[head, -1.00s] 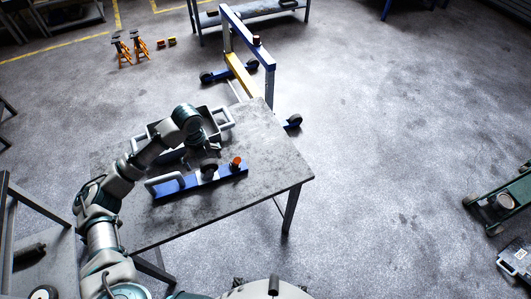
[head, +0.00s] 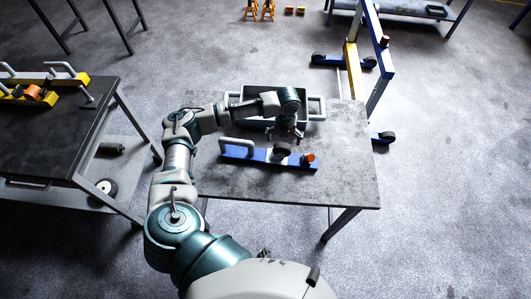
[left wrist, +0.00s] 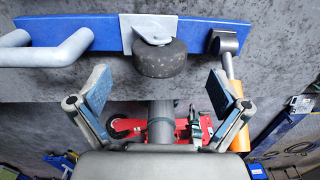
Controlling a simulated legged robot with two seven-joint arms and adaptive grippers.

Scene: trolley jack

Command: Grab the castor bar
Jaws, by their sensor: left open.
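The castor bar (head: 240,151) is a blue bar lying on the grey table, with a grey handle at its left end, a black castor wheel (head: 282,150) near the middle and an orange-capped piece (head: 308,158) towards the right. In the left wrist view the blue bar (left wrist: 85,36) runs across the top, with the dark wheel (left wrist: 160,60) centred below it. My left gripper (head: 292,136) is over the bar near the wheel. Its two blue-padded fingers (left wrist: 160,82) are spread wide, apart from the bar, with nothing between them. My right gripper is not in view.
A grey tray (head: 238,98) with handles stands behind the bar on the table (head: 345,170). A blue and yellow frame (head: 350,62) stands beyond the table. A dark table (head: 60,130) at left holds a yellow piece with handles (head: 40,96). Floor at right is open.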

